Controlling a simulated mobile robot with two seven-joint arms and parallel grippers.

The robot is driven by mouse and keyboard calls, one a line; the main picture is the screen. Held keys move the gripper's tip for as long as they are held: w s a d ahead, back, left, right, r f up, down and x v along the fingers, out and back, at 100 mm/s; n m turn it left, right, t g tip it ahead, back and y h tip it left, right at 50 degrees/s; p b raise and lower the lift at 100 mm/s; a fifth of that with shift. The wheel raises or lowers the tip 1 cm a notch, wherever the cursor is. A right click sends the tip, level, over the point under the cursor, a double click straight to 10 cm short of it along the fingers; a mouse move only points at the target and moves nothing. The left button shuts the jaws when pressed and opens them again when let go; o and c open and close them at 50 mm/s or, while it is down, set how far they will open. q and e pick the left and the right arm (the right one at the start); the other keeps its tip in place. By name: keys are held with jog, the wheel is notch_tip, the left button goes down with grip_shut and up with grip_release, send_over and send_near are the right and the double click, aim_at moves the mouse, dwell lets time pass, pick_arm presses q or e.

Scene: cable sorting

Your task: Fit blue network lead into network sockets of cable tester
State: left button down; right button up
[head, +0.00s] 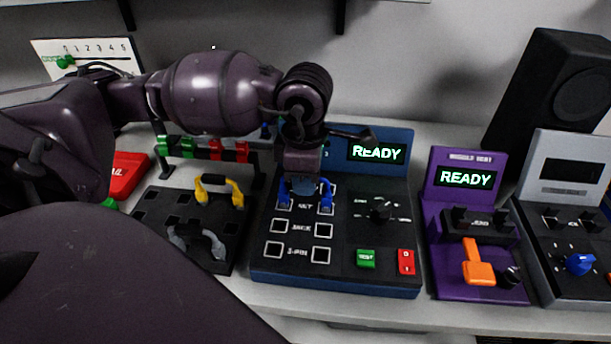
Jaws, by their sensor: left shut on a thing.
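The blue network lead (326,199) is at the top row of sockets on the cable tester, one end over each NET socket. I cannot tell whether its plugs are fully seated. The cable tester (335,280) is a dark blue box with a lit READY screen, three rows of square sockets, a dial, a green TEST button and a red switch. My left gripper (304,186) reaches down from above and is shut on the middle of the blue lead. Its fingers partly hide the lead. My right gripper is not in view.
A black holder (154,221) on the left bears a yellow lead (236,190) and a grey lead (182,240). A rack with green and red clips stands behind it. A purple tester (446,279), a grey device (566,284) and a black speaker (535,90) stand on the right.

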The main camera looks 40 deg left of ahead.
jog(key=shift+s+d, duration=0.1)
pick_arm(q)
jog(key=shift+f, duration=0.1)
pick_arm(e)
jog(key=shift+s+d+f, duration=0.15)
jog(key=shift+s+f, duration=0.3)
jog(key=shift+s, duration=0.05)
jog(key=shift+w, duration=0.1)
